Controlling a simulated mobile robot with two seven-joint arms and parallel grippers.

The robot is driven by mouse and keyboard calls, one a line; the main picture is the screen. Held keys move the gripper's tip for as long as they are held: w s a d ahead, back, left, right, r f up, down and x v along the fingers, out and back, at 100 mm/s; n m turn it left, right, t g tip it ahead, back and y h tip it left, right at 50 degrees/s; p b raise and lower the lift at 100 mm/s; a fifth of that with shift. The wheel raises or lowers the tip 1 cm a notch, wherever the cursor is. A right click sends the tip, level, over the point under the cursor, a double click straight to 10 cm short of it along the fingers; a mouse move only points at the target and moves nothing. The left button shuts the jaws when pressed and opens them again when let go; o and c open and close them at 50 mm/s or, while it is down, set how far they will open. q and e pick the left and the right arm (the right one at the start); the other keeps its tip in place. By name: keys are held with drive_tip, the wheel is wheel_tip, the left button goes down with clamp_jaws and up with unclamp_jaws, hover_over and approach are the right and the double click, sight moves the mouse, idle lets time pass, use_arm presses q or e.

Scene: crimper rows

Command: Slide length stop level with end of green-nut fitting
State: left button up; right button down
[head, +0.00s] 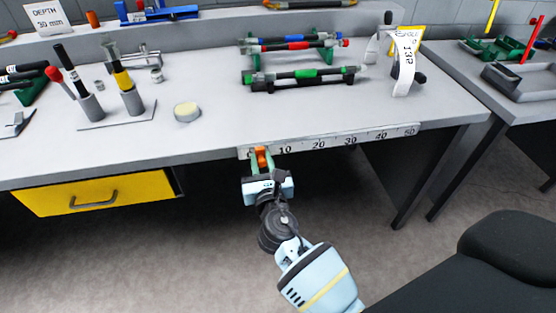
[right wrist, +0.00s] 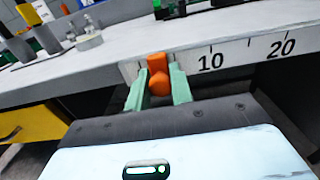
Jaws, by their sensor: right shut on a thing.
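The orange length stop (head: 262,157) sits on the white ruler (head: 335,141) along the table's front edge, left of the 10 mark. My right gripper (head: 259,164) reaches it from the front. In the right wrist view its two pale green fingers (right wrist: 160,91) stand on either side of the orange stop (right wrist: 158,68) and are shut on it. The green-nut fitting (head: 308,73) lies in a black holder on the table, behind the ruler and to the right of the stop. My left gripper is not in view.
Behind the green-nut fitting are fittings with red (head: 298,45) and blue parts. A curled paper tag (head: 405,60) stands to their right. A pale round disc (head: 187,111) and upright tools (head: 127,90) are at left. The table between ruler and fitting is clear.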

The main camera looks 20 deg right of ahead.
drive_tip(key=shift+a, duration=0.25)
drive_tip(key=c, duration=1.7)
unclamp_jaws()
drive_tip(key=o, duration=0.3)
drive_tip(key=shift+o, duration=0.4)
